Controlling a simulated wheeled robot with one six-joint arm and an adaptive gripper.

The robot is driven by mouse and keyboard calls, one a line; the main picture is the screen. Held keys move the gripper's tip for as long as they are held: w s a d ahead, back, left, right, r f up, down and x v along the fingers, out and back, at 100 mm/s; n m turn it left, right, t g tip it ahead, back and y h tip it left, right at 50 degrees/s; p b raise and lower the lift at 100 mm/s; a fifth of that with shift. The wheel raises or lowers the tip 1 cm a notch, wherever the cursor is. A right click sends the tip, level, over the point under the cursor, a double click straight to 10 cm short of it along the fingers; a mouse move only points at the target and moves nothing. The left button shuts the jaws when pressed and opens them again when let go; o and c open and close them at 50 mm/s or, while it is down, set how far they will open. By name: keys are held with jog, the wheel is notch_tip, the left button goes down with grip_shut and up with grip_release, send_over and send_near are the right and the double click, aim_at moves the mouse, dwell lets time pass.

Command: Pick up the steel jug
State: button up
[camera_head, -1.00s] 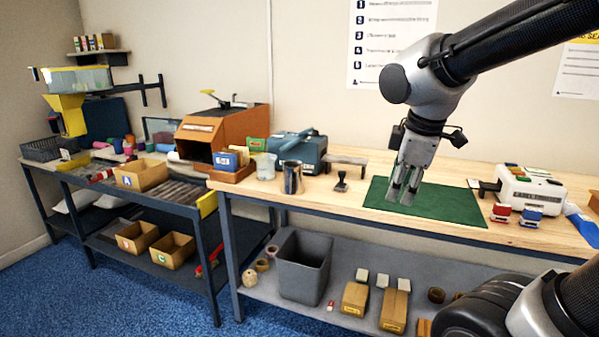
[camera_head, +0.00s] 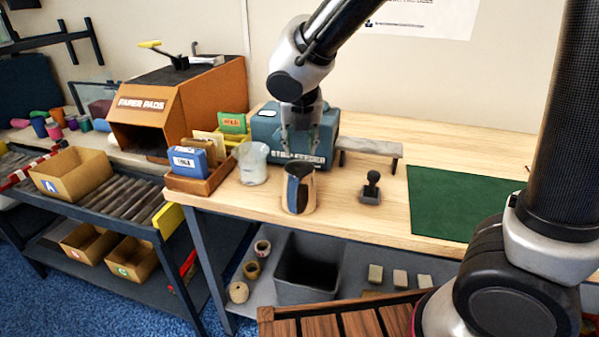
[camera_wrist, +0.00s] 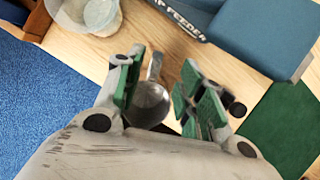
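The steel jug (camera_head: 299,188) stands upright on the wooden bench top, in front of the teal tape feeder. In the wrist view the jug (camera_wrist: 148,102) shows from above, its handle pointing up the picture, between and beyond the green-padded fingers. My gripper (camera_head: 300,150) is above the jug, pointing down. In the wrist view my gripper (camera_wrist: 160,92) is open, with the jug nearer the left finger. I see no clear contact between finger and jug.
A clear plastic cup (camera_head: 252,163) stands just left of the jug. The teal tape feeder (camera_head: 268,130) is close behind. A black hand stamp (camera_head: 371,188) stands to the right, before a green mat (camera_head: 450,205). The bench's front edge is near the jug.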

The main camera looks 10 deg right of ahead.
aim_at(297, 159)
jog(key=x, duration=0.8)
jog(key=shift+w+a, duration=0.2)
jog(key=shift+w, duration=0.1)
jog(key=shift+c, duration=0.4)
grip_shut()
jog(key=shift+r, duration=0.1)
